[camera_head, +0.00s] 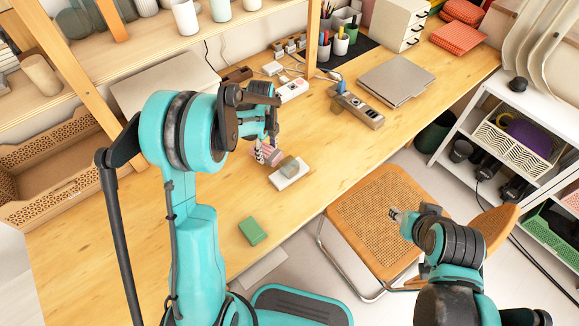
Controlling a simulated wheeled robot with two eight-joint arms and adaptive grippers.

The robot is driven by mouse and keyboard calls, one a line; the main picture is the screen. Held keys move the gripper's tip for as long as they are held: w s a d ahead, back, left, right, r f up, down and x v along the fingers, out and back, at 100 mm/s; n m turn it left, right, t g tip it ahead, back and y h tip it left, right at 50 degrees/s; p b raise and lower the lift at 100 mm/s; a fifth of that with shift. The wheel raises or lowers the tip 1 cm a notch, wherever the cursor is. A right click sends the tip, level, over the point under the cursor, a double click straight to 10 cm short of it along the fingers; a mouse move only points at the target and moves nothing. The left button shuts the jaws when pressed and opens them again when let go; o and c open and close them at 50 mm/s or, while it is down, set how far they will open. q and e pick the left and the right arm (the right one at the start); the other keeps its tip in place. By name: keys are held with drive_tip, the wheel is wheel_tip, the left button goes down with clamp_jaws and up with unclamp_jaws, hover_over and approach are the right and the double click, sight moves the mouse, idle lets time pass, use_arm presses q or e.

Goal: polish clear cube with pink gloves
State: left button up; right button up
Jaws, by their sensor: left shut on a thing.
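My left gripper (268,148) is low over the wooden table and shut on a pink thing (272,156), which looks like the pink gloves. The gripper and arm partly cover it. Just right of it, a small see-through brownish block (289,166), which looks like the clear cube, rests on a white slab (291,178). The pink thing is very close to the cube; I cannot tell if they touch. My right gripper (397,215) is over the cane chair, away from the table top, too small to tell open or shut.
A green block (252,230) lies near the table's front edge. A cane chair (374,220) stands at the front. A wooden shelf post (312,38) rises behind. The table's left front is clear.

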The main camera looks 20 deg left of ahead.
sight(263, 148)
use_arm(q)
drive_tip(key=shift+w+a, duration=0.2)
drive_tip(key=shift+a, duration=0.3)
drive_tip(key=shift+w+a, duration=0.15)
drive_tip(key=shift+a, duration=0.3)
drive_tip(key=shift+r, duration=0.1)
wheel_tip(263, 148, up, 7)
drive_tip(key=p, duration=0.4)
drive_tip(key=shift+p, duration=0.35)
drive_tip(key=shift+d, duration=0.1)
